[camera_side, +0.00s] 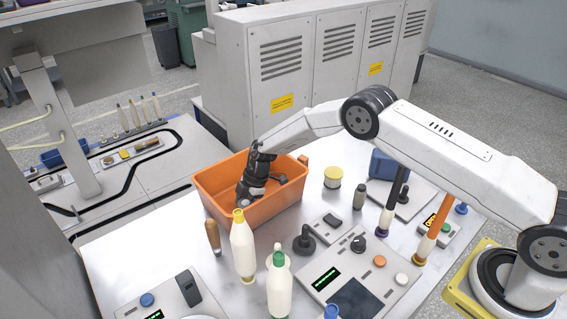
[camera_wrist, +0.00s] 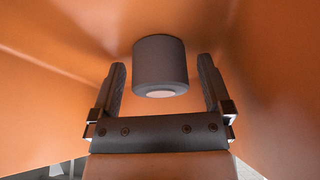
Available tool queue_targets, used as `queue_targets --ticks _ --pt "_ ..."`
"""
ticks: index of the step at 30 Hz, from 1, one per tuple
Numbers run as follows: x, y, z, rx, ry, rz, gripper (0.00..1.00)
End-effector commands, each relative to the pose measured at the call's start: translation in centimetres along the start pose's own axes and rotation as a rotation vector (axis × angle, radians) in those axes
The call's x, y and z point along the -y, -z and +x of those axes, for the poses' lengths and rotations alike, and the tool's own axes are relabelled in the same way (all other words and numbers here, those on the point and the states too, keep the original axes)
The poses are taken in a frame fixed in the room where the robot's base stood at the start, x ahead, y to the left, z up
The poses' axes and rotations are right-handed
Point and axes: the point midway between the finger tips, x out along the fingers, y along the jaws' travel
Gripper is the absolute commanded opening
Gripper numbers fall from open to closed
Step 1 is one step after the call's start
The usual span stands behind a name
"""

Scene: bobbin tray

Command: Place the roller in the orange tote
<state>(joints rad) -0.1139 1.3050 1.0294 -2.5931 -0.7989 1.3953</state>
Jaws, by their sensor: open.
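The orange tote (camera_side: 212,200) stands on the white table, left of centre in the side view. Its walls and floor fill most of the wrist view (camera_wrist: 50,110). My gripper (camera_side: 245,197) reaches down inside the tote. In the wrist view my gripper (camera_wrist: 162,80) is open, one finger on each side of a dark grey roller (camera_wrist: 160,62). The roller has a pale round end and shows a gap to each finger. I cannot tell whether it rests on the tote floor. In the side view a small grey end (camera_side: 242,201) shows below the fingers.
Cone bobbins (camera_side: 243,250) stand in front of the tote, beside a brown-handled tool (camera_side: 213,237). A yellow-lidded jar (camera_side: 333,177) and a dark grey cylinder (camera_side: 359,196) stand to its right. A control panel (camera_side: 345,270) lies at the front right.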

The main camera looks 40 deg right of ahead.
Motion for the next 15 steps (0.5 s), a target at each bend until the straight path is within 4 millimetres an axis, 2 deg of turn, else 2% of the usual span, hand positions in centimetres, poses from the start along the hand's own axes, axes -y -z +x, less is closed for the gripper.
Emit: queue_targets --ticks 8,15 --pt "-0.1 0.1 -1.5 0.0 -0.001 0.0 1.0" --pt "-0.1 0.1 -4.6 0.0 -0.002 0.0 1.0"
